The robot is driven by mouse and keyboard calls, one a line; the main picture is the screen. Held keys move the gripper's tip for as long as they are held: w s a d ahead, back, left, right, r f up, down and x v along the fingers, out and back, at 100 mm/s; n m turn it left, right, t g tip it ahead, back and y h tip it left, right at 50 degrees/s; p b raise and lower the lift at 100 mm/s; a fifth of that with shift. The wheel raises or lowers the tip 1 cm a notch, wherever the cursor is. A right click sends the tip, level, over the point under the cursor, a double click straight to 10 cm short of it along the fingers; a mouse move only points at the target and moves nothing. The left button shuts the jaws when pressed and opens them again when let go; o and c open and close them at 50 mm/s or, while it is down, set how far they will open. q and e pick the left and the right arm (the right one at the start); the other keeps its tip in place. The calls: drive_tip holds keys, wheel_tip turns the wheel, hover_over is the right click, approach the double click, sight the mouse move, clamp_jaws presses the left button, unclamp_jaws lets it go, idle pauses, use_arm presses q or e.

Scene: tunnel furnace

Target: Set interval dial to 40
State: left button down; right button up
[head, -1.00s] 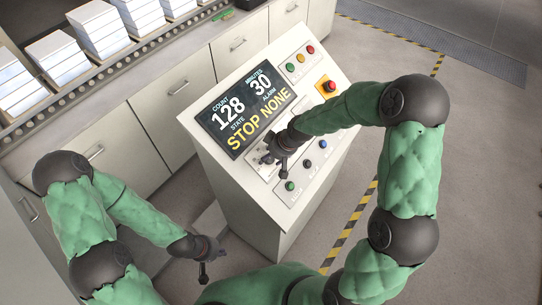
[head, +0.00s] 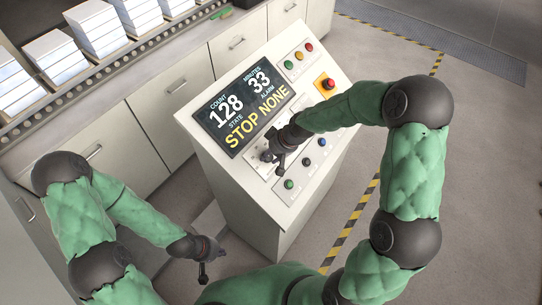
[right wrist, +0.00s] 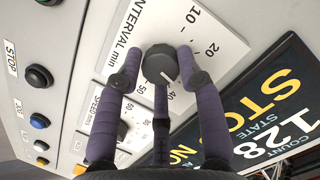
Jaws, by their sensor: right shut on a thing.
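The interval dial (right wrist: 160,65) is a dark round knob on a white scale plate in the right wrist view. My right gripper (right wrist: 158,70) is shut on it, with purple fingers around its rim. A white mark on the dial points down and right, a little short of the 40; a finger hides the 30. In the head view my right gripper (head: 274,152) covers the dial. The panel display (head: 243,105) reads COUNT 128, MINUTES 33, STATE STOP, ALARM NONE. My left gripper (head: 203,272) hangs low, left of the console, away from the panel; its finger opening is unclear.
The speed dial (right wrist: 122,130) sits beside the interval dial, partly behind a finger. A row of buttons (head: 307,162) lies along the console's near edge. A red emergency button (head: 328,85) and coloured lamps (head: 299,55) are at the right. A conveyor (head: 105,75) with white stacks stands behind.

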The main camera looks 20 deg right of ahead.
drive_tip(key=m+b, duration=0.2)
drive_tip(key=m, duration=0.1)
drive_tip(key=shift+w+d+r+y, duration=0.1)
drive_tip(key=shift+w+d+y, duration=0.05)
drive_tip(key=shift+w+y, duration=0.2)
drive_tip(key=shift+d+r+m+y+b, duration=0.15)
drive_tip(key=shift+m+y+b, duration=0.4)
drive_tip(key=shift+m, duration=1.25)
drive_tip(key=o, duration=0.9)
drive_tip(key=shift+o, duration=1)
drive_tip(key=shift+w, duration=0.1)
drive_tip(key=shift+s+f, duration=0.2)
drive_tip(key=v, duration=1.2)
drive_tip(key=shift+a, duration=0.25)
drive_tip(key=shift+r, duration=0.1)
